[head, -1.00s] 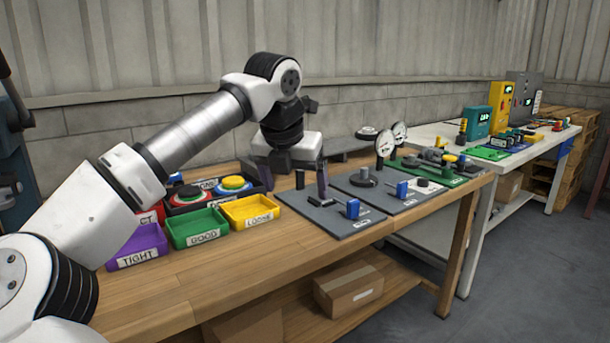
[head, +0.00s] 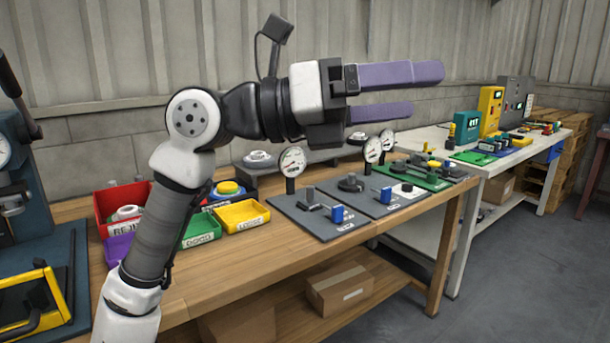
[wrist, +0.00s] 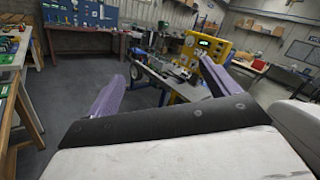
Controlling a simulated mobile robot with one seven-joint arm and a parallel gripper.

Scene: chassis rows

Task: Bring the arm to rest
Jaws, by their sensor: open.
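My arm is raised over the wooden workbench (head: 270,262) in the head view. My gripper (head: 428,92) is level and points to the right, well above the bench. Its two purple fingers are apart with nothing between them. In the wrist view my gripper (wrist: 172,88) also shows its fingers spread and empty, facing out across the room.
Below the gripper stand grey gauge plates (head: 308,226) with dial gauges (head: 292,162). A red bin (head: 108,207), a green bin (head: 200,232) and a yellow bin (head: 241,215) stand left of them. A white table (head: 480,152) stands beyond. Air around the gripper is clear.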

